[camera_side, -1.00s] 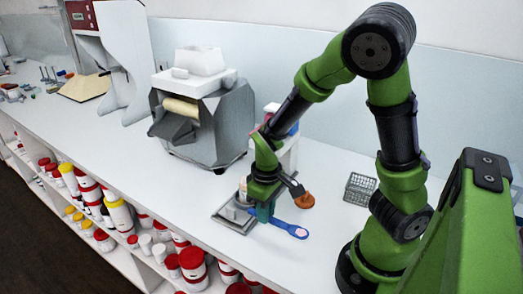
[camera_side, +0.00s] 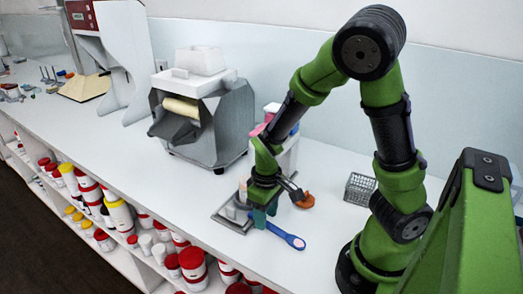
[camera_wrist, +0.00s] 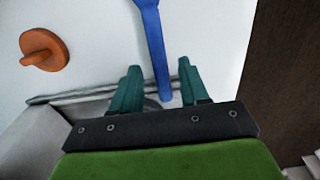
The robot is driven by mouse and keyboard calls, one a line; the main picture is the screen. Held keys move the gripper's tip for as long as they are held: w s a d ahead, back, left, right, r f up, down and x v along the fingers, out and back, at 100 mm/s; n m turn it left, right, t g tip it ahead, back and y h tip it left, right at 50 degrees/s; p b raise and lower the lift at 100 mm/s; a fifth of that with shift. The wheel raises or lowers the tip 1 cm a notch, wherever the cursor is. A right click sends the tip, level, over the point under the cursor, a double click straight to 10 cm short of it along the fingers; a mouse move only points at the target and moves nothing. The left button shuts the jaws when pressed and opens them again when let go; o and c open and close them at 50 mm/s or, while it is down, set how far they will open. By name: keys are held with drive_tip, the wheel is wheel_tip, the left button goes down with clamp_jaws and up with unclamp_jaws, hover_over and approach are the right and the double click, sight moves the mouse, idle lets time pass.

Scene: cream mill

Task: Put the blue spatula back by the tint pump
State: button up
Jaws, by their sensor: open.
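The blue spatula (camera_side: 293,241) lies on the white counter, its wide end toward the front right in the side view. In the wrist view the spatula (camera_wrist: 154,40) runs down between the two teal fingers. My gripper (camera_side: 266,214) is low over the counter at the spatula's narrow end; it also shows in the wrist view (camera_wrist: 158,65). Its fingers are apart, with a gap on each side of the spatula. A white stand with pink and blue tops (camera_side: 289,153), possibly the tint pump, stands behind my gripper and is partly hidden by my arm.
A grey tray (camera_side: 229,224) lies beside my gripper, under the spatula's narrow end. An orange knobbed piece (camera_side: 305,202) lies close behind the spatula. A wire basket (camera_side: 360,188) stands to the right, a grey roller mill (camera_side: 209,125) to the left. The counter's front edge is near.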

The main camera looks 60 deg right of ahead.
drive_tip(key=s+a+r+m+t+y, duration=0.1)
drive_tip(key=s+r+m+t, duration=0.1)
drive_tip(key=r, duration=0.8)
drive_tip(key=s+a+r+m+t+y, duration=0.1)
drive_tip(key=r+t, duration=0.4)
drive_tip(key=r, duration=0.6)
drive_tip(key=shift+s+a+r+m, duration=0.15)
drive_tip(key=shift+s+a+m, duration=0.35)
drive_tip(key=shift+s+a, duration=0.25)
